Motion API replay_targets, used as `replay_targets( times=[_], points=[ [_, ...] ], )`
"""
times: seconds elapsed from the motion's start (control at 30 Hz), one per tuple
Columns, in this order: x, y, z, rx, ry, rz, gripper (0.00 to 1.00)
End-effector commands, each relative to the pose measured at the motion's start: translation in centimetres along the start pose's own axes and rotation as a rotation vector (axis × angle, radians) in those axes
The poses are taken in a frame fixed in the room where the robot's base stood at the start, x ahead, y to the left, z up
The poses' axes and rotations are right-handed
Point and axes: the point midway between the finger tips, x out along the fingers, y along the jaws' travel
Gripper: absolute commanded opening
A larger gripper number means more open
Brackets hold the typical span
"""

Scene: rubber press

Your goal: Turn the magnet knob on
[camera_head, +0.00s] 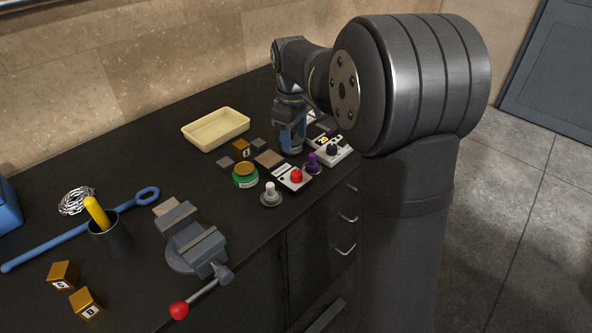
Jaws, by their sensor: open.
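I cannot tell by label which control is the magnet knob. A red knob (296,175) sits on a white plate (283,182) near the bench's front edge. A black knob (332,149) sits on a white box (342,155) further right, with a small yellow-marked panel (323,139) behind it. My gripper (291,150) points down, behind the red knob and left of the black one. It looks empty and apart from both knobs. Its fingertips are small and dark, and its jaws are open.
A purple knobbed piece (312,163) stands between the two knobs, and a grey-white knobbed piece (270,196) is left of the red one.

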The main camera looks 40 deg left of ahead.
Motion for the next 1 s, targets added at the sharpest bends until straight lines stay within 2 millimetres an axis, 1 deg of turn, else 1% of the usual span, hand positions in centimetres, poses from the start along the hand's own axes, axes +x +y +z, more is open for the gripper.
replay_targets(
  times=[0.03,0.1,0.3,0.5,0.6,0.7,1.0],
  points=[
    [1.2,-0.1,0.1,0.001,-0.003,-0.003,0.53],
    [2.9,0.0,0.1,0.001,-0.003,-0.003,0.53],
    [7.2,-0.1,0.1,0.001,-0.002,-0.003,0.53],
    [10.7,0.0,0.1,0.001,-0.002,-0.002,0.53],
    [11.7,0.0,0.0,0.001,-0.001,-0.001,0.53],
    [12.3,0.0,0.0,0.001,0.001,0.000,0.53],
    [12.6,0.0,0.0,0.002,0.001,0.000,0.53]
  ],
)
